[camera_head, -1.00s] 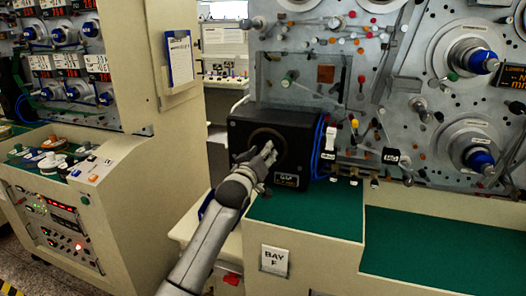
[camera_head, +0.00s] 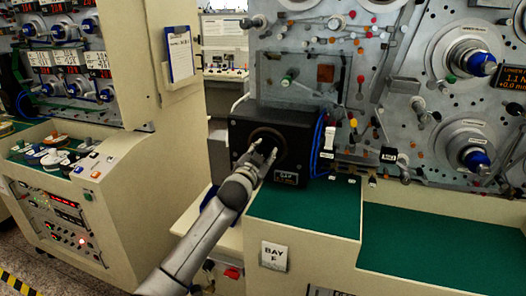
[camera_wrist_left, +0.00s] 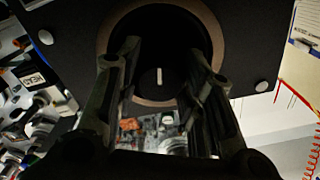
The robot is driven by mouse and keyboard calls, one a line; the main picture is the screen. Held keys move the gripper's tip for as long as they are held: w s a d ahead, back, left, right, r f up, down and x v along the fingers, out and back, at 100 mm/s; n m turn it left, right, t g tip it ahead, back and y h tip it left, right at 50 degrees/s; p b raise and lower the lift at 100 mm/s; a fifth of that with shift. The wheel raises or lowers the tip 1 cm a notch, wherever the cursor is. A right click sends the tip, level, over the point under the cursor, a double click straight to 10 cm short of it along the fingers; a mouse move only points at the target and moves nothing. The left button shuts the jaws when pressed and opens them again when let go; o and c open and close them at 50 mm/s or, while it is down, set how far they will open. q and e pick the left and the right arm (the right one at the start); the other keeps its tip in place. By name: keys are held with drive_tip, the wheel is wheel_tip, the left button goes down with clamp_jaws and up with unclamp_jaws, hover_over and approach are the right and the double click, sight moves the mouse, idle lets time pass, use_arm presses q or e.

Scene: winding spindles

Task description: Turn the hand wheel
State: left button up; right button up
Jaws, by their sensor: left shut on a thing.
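The hand wheel (camera_head: 265,137) is a dark round wheel in a brownish ring on the front of a black box (camera_head: 240,135). In the left wrist view the hand wheel (camera_wrist_left: 162,35) fills the upper middle and carries a short pale mark on its dark face. My left gripper (camera_head: 264,150) reaches up from the lower left to the front of the box. In the left wrist view its two fingers (camera_wrist_left: 165,65) stand one on each side of the wheel, shut on it. The fingers hide part of the wheel. My right gripper is not in view.
The box stands on a green-topped bench (camera_head: 310,212) beside blue cables (camera_head: 318,145). A panel with spindles and several coloured knobs rises behind and to the right. A cream control cabinet (camera_head: 105,215) stands at the left. The green bench top at the right (camera_head: 430,245) is clear.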

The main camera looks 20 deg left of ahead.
use_arm(q)
drive_tip(key=shift+f+m+p, duration=0.1)
drive_tip(key=shift+m+p, duration=0.2)
drive_tip(key=shift+m, duration=1.2)
drive_tip(key=o, duration=1)
drive_tip(key=shift+o, duration=0.2)
drive_tip(key=s, duration=1.2)
drive_tip(key=shift+a, duration=0.2)
